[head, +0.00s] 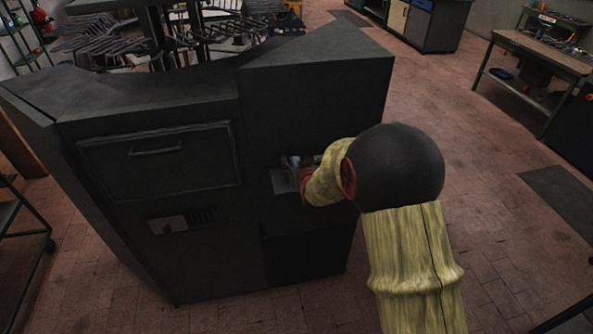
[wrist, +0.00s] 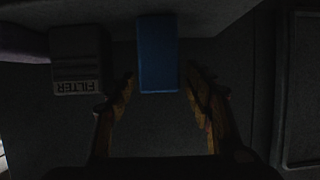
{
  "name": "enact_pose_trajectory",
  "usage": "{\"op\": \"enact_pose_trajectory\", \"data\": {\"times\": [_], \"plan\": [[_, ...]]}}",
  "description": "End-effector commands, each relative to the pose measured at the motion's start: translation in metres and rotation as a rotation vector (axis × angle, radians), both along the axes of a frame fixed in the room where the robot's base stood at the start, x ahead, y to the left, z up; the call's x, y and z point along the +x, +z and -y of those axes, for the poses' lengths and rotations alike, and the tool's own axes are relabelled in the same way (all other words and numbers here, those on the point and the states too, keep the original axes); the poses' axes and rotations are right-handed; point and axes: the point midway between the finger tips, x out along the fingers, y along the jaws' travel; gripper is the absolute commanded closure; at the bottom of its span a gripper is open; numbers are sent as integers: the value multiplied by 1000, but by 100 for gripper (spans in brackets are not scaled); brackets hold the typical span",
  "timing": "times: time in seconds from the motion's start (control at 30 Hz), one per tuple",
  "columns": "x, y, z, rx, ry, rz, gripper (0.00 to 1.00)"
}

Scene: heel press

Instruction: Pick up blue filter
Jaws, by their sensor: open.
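The blue filter (wrist: 158,55) is a blue block in the upper middle of the wrist view, against a dark surface. To its left is a dark grey block marked FILTER (wrist: 79,62), its lettering upside down. My gripper (wrist: 160,80) is open, with one brownish finger on each side of the blue filter's near end. I cannot tell whether either finger touches it. In the head view my gripper (head: 292,172) is at a small recess in the front of the dark machine (head: 320,85), mostly hidden by my arm. The blue filter is hard to make out there.
The machine has a handled drawer panel (head: 160,160) left of the recess. Metal racks (head: 110,45) stand behind it. A workbench (head: 535,60) is at the right, and a dark mat (head: 560,198) lies on the brick floor. The floor between machine and bench is clear.

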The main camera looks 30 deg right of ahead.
Motion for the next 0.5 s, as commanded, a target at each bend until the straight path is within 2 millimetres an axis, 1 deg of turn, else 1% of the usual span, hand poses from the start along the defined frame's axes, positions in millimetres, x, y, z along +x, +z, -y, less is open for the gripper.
{"op": "enact_pose_trajectory", "data": {"times": [0.13, 0.5], "plan": [[0, 0, 0, 0, 0, -1, 50], [-1, 0, 0, 0, 0, -1, 71]]}}
